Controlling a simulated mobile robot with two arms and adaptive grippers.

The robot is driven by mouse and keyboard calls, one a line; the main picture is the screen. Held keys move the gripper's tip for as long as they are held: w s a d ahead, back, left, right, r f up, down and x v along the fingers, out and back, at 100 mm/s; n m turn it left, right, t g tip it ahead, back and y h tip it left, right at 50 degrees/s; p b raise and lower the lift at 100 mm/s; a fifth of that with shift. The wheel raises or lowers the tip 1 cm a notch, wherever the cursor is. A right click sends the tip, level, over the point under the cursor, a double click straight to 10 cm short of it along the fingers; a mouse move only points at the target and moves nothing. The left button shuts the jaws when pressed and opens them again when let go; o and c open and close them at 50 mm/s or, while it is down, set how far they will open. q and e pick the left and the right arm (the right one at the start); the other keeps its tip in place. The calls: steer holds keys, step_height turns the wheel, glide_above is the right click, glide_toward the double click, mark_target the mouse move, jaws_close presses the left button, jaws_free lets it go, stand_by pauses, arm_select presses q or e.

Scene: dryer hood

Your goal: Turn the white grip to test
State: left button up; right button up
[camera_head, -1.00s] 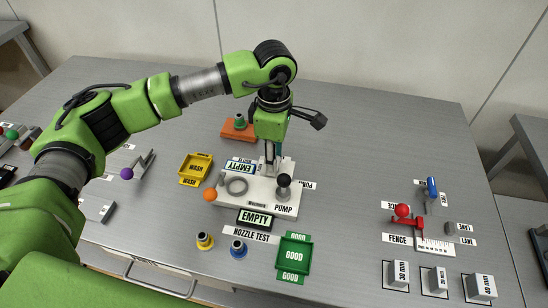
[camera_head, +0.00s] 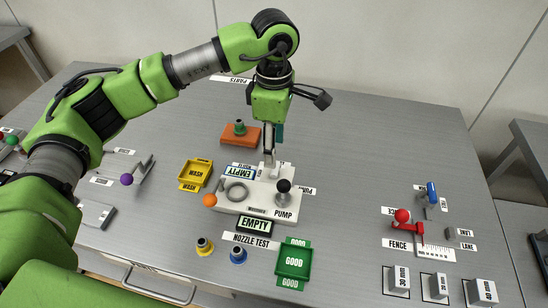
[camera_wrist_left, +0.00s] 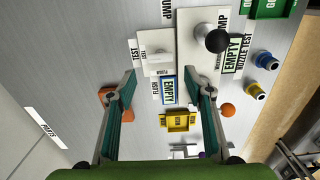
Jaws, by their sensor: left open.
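The white nozzle test station (camera_head: 240,206) stands mid-table with a ring, a black-knobbed PUMP lever (camera_head: 283,187) and EMPTY signs. A small white upright piece, apparently the white grip (camera_head: 268,169), rises at its back edge, partly hidden by my gripper. My left gripper (camera_head: 269,150) points down above this back edge. In the left wrist view its fingers (camera_wrist_left: 168,82) are spread apart with nothing between them. My right gripper is out of view.
An orange block (camera_head: 240,138) with a green-topped piece stands behind the station. A yellow tray (camera_head: 195,175) is left, a green GOOD tray (camera_head: 294,262) in front right. Yellow and blue nozzles (camera_head: 238,254) stand in front. A red-knobbed fence (camera_head: 408,222) is far right.

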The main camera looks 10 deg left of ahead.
arm_select(q)
step_height(320, 180, up, 6)
steer(key=shift+f, duration=0.15)
stand_by(0.5)
